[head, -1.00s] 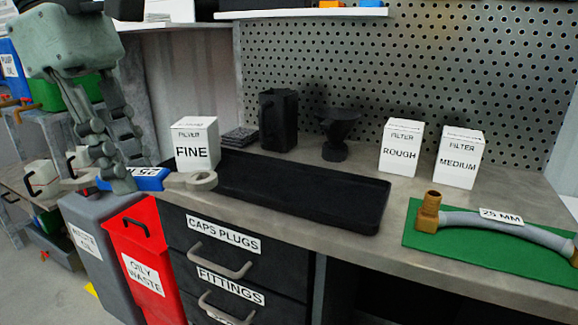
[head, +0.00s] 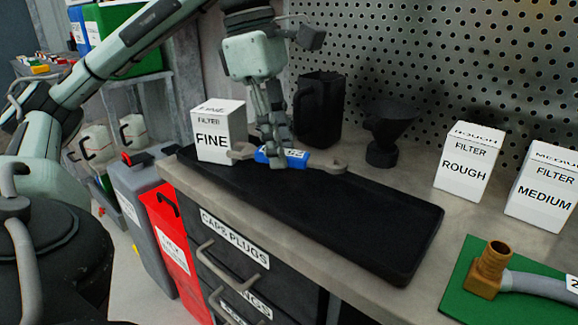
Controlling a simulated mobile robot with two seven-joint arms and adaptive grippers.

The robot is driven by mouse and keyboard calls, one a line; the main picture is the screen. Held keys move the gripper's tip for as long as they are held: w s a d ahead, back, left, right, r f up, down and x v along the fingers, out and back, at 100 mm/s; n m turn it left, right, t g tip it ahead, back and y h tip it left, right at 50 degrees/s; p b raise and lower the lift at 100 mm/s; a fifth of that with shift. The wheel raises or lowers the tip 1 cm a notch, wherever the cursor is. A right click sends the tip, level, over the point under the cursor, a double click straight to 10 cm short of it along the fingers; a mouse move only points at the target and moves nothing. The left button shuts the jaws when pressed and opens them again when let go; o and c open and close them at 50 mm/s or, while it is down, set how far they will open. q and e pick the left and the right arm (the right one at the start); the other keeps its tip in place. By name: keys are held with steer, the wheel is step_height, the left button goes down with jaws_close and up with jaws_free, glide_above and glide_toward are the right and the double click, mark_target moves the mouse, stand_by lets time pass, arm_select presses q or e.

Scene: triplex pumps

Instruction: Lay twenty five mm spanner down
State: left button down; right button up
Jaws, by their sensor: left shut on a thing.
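The spanner (head: 326,165) has grey ends and a blue middle with a white label, partly hidden by the fingers. My left gripper (head: 275,155) is shut on its blue middle, pointing down. The spanner lies roughly level over the far left part of the black tray (head: 390,232); I cannot tell whether it touches the tray. One grey end is just in front of the FINE filter box (head: 219,132). My right gripper is not in view.
A black jug (head: 320,108) and a black funnel (head: 387,130) stand behind the tray. ROUGH (head: 466,163) and MEDIUM (head: 543,188) filter boxes stand at right. A green mat (head: 462,283) bears a hose with a brass fitting. The tray's right part is clear.

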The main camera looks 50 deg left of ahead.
mark_target(293, 187)
arm_select(q)
steer(key=shift+w+f, duration=0.5)
steer(key=shift+w, duration=0.35)
steer(key=x, duration=0.3)
steer(key=shift+s+a+f+b, duration=0.1)
steer(key=shift+a+f+b, duration=0.15)
steer(key=shift+a+b, duration=0.1)
steer(key=shift+f, duration=0.3)
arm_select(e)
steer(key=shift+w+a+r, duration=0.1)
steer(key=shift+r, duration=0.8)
arm_select(q)
steer(key=shift+f, duration=0.1)
